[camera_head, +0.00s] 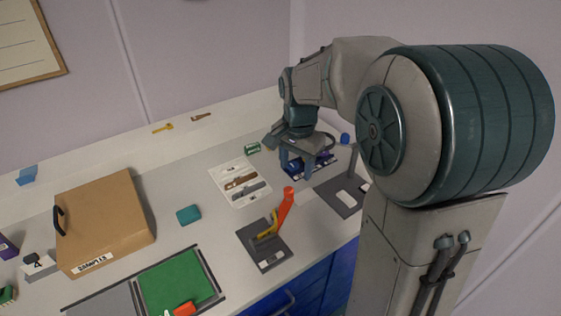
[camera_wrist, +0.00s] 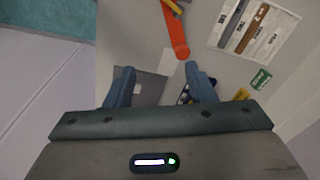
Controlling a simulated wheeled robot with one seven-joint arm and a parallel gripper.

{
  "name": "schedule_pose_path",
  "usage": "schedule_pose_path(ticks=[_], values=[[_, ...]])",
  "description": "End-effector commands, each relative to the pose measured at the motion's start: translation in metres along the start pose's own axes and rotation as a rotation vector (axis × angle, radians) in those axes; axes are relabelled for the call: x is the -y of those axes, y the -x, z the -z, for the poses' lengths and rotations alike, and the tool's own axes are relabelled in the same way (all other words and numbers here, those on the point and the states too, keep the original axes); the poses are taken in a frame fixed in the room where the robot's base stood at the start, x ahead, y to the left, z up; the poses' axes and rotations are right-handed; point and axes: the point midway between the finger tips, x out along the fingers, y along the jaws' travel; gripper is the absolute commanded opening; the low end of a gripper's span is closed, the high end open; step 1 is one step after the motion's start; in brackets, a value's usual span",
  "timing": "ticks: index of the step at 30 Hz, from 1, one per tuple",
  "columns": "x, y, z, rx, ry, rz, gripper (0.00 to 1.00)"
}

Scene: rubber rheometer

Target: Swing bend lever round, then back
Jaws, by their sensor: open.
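An orange lever (camera_head: 285,208) rises at a tilt from a dark grey base plate (camera_head: 249,241) with a yellow part (camera_head: 266,234) near its foot. In the wrist view the orange lever (camera_wrist: 175,32) lies just beyond my fingertips, toward the top. My gripper (camera_head: 296,170) is open, behind the lever in the head view. Its two fingers (camera_wrist: 160,72) stand apart in the wrist view, with nothing held between them. A grey plate (camera_wrist: 152,88) shows between and below the fingertips.
Behind the lever lies a white sheet (camera_head: 226,172) with tools. A second grey plate (camera_head: 341,206) with a post stands right of my gripper, near a purple-blue item (camera_head: 322,161). A teal block (camera_head: 188,214) and a brown case (camera_head: 104,207) stand left. Bare counter lies between.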

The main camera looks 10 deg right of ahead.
Motion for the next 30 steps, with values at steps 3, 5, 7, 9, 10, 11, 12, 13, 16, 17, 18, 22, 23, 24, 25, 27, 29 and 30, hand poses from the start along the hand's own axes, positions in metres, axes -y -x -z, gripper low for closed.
schedule_pose_path(ticks=[3, 5, 7, 9, 10, 11, 12, 13, 16, 17, 18, 22, 23, 24, 25, 27, 29, 30], values=[[0.025, -0.004, 0.025, 0.025, -0.151, -0.028, 0.5], [0.034, -0.007, 0.034, 0.032, -0.215, -0.038, 0.5], [0.042, -0.012, 0.042, 0.039, -0.274, -0.049, 0.5], [0.047, -0.015, 0.047, 0.042, -0.317, -0.055, 0.5], [0.049, -0.017, 0.049, 0.044, -0.33, -0.058, 0.5], [0.05, -0.018, 0.05, 0.044, -0.341, -0.059, 0.5], [0.051, -0.02, 0.051, 0.045, -0.352, -0.061, 0.5], [0.051, -0.021, 0.052, 0.046, -0.356, -0.062, 0.5], [0.051, -0.03, 0.052, 0.048, -0.363, -0.065, 0.5], [0.051, -0.034, 0.051, 0.048, -0.363, -0.065, 0.5], [0.05, -0.04, 0.051, 0.049, -0.362, -0.066, 0.5], [0.048, -0.066, 0.05, 0.049, -0.363, -0.068, 0.5], [0.047, -0.073, 0.049, 0.049, -0.363, -0.067, 0.5], [0.047, -0.082, 0.049, 0.049, -0.363, -0.067, 0.5], [0.046, -0.088, 0.048, 0.049, -0.363, -0.068, 0.5], [0.046, -0.103, 0.047, 0.049, -0.361, -0.067, 0.5], [0.045, -0.115, 0.047, 0.048, -0.361, -0.066, 0.5], [0.045, -0.122, 0.046, 0.049, -0.36, -0.066, 0.5]])
